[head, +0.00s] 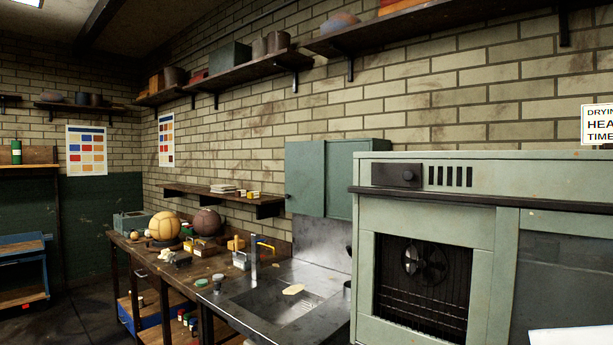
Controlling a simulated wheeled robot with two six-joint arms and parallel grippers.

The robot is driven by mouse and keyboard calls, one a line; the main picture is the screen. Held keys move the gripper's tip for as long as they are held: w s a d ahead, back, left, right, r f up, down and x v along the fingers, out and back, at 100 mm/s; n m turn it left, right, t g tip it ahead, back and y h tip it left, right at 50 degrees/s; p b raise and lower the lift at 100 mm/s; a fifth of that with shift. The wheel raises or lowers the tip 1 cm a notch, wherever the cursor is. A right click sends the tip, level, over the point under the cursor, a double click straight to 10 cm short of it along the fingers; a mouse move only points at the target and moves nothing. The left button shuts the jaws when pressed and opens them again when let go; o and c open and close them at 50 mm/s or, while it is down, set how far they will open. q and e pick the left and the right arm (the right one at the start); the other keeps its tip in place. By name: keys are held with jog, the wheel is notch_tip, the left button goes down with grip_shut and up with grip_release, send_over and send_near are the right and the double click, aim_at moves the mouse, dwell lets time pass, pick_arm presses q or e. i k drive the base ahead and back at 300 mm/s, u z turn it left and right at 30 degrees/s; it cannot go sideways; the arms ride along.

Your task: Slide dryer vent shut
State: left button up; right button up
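The dryer (450,235) is a pale green metal cabinet on the right. Its vent (450,176) is a row of several dark upright slots near the top of the front. A dark slide plate with a round knob (408,175) sits just left of the slots, and the slots show uncovered. Below is a dark opening (422,288) with a fan and wire racks inside. Neither of my grippers is in view.
A dark ledge (480,199) runs across the dryer front below the vent. A steel sink counter (258,300) and a workbench with leather balls (164,226) stand to the left. A white object (570,337) shows at the lower right edge. Floor is free at lower left.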

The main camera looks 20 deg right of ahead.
aim_at(382, 174)
jog(key=u, duration=1.25)
jog(key=i, duration=0.55)
jog(key=z, duration=2.4)
